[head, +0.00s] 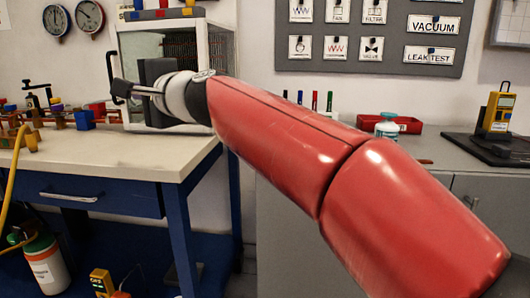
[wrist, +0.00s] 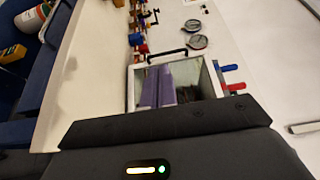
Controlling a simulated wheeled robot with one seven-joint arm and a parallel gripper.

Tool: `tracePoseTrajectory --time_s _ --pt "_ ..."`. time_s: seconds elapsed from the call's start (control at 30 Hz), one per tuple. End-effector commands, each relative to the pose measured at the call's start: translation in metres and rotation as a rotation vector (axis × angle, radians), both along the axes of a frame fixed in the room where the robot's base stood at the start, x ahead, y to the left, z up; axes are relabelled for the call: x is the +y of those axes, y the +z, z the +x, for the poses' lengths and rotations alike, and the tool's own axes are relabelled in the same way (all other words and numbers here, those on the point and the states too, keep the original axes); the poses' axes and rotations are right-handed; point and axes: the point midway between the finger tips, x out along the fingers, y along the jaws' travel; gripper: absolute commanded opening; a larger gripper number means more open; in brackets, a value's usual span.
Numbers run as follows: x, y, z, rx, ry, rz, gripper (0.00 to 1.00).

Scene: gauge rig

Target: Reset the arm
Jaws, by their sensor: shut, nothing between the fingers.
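My gripper (head: 124,88) is at the end of my red arm, which reaches in from the lower right of the head view. It points left across the front of the glass-fronted cabinet (head: 180,48), above the workbench. Its jaws are shut and hold nothing. In the wrist view the cabinet (wrist: 215,78) lies straight ahead, and two purplish bars that look like my shut fingers (wrist: 158,70) show in front of it. A black handle (wrist: 166,53) is at the cabinet's edge, near the fingertips. I cannot tell whether they touch it. My arm hides the cabinet's lower right part.
The pale workbench (head: 95,157) carries pipe fittings (head: 85,119) on the left. A grey counter at the right holds a red tray (head: 402,124), a small jar (head: 387,126) and a yellow meter (head: 498,110). A gas cylinder (head: 46,263) stands below the bench. The air above the counter is mostly clear.

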Motion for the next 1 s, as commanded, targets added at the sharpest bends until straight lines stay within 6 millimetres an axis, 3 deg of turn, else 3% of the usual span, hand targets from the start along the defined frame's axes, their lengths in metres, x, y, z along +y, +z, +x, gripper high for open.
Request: tracePoseTrajectory --time_s 0.27,0.57,0.77,0.87,1.0 --pt "-0.021 -0.022 -0.01 -0.056 -0.021 -0.15 0.0" --pt "-0.074 -0.072 -0.028 -0.13 -0.057 -0.45 0.0" --pt "-0.136 -0.122 -0.051 -0.155 -0.077 -0.722 0.0" --pt "-0.183 -0.157 -0.071 -0.145 -0.08 -0.898 0.0" --pt "-0.261 -0.215 -0.115 -0.092 -0.058 -1.161 0.0"
